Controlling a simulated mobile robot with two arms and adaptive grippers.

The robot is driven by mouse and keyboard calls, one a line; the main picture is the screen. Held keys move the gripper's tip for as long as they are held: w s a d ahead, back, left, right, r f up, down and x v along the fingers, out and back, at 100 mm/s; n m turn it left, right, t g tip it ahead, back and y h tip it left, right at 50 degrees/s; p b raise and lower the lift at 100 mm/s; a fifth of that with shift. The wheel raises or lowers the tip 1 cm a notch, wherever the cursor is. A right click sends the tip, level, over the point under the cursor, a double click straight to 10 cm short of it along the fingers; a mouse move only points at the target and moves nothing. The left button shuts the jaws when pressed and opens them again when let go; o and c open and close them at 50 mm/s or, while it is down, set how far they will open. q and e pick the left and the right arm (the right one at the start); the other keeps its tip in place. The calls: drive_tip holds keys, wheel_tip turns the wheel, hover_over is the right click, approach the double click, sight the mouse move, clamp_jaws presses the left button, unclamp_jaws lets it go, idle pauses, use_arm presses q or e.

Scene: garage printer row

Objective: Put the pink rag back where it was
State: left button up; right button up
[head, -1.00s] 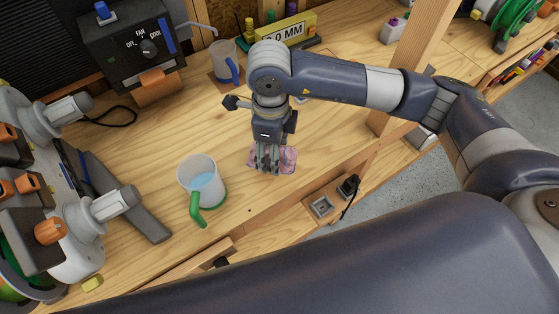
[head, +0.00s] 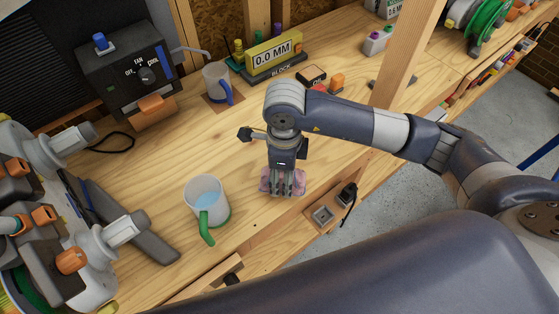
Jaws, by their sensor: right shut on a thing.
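The pink rag (head: 268,183) is bunched at the tips of my right gripper (head: 284,188). The gripper points straight down and is shut on the rag, and its fingers cover the rag's middle. The rag is low over the wooden bench top near its front edge. I cannot tell whether it touches the wood. My left gripper is not in view.
A mug with a green handle (head: 205,197) and bluish liquid stands left of the rag. A blue-handled mug (head: 217,84) stands farther back. A socket box (head: 323,214) is at the front edge, right of the rag. A wooden post (head: 408,55) rises at right.

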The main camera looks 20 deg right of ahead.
drive_tip(key=w, duration=0.3)
drive_tip(key=w+p, duration=0.1)
drive_tip(key=shift+w+d+f, duration=0.2)
drive_tip(key=shift+w+d, duration=0.1)
drive_tip(key=shift+w, duration=0.05)
drive_tip(key=shift+f+p, duration=0.85)
drive_tip(key=shift+f, duration=0.75)
drive_tip(key=shift+f+b, duration=0.35)
drive_tip(key=o, duration=0.9)
drive_tip(key=shift+o, duration=0.2)
drive_tip(key=shift+r, duration=0.15)
drive_tip(key=shift+r+p, duration=0.2)
drive_tip(key=shift+p, duration=0.1)
wheel_tip(320, 180, up, 12)
drive_tip(key=b, duration=0.3)
drive_tip(key=shift+f+b, duration=0.15)
drive_tip(key=shift+b, duration=0.15)
